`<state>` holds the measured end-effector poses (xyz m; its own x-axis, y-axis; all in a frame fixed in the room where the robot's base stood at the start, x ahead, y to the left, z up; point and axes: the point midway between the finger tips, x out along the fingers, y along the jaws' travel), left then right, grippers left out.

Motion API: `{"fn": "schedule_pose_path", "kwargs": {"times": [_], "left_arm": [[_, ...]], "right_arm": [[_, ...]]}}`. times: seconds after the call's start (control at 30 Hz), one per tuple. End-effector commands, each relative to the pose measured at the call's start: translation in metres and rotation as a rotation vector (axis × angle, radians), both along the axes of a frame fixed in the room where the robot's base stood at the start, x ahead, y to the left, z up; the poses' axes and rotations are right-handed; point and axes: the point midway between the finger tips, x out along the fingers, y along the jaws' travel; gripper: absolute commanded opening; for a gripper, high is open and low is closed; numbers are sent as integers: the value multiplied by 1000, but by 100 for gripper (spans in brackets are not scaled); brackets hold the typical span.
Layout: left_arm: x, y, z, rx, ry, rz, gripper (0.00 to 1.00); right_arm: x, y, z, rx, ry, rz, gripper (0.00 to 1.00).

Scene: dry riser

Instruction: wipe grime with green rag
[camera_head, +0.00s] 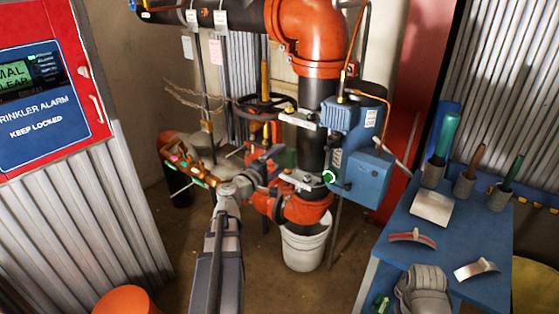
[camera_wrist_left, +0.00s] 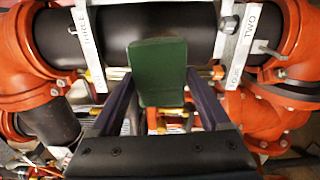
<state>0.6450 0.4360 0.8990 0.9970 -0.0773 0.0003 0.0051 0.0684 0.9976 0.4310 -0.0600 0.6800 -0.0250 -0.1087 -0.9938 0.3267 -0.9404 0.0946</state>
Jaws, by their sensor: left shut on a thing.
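My left gripper (camera_head: 268,163) reaches in toward the red and black pipework, in front of the lower pipe. It is shut on a dark green block-like thing (camera_wrist_left: 158,72), which I take to be the green rag. In the left wrist view the rag stands between the two fingers (camera_wrist_left: 158,100), in front of a black horizontal pipe (camera_wrist_left: 195,35). I cannot tell whether the rag touches the pipe. I cannot make out any grime. My right gripper is not in view.
A blue valve box (camera_head: 358,150) sits right of the gripper. A white bucket (camera_head: 305,248) stands below the pipe. A blue table (camera_head: 385,278) at right holds several brushes, tools and a grey cloth-like bundle (camera_head: 424,290). A red alarm panel (camera_head: 45,85) is at left.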

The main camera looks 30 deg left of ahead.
Motion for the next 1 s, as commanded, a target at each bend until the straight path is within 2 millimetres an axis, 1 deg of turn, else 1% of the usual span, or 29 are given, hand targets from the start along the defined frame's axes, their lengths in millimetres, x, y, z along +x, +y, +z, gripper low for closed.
{"fn": "schedule_pose_path", "kwargs": {"times": [0.2,0.37,0.57,0.9,1.0], "left_arm": [[1,0,0,0,0,0,36],[6,0,0,0,0,0,36],[20,-1,0,0,0,-1,36],[53,-3,0,0,0,-1,36],[58,-4,0,0,0,0,36]], "right_arm": [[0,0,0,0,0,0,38],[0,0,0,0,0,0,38],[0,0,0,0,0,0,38],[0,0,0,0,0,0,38],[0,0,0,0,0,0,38]]}}
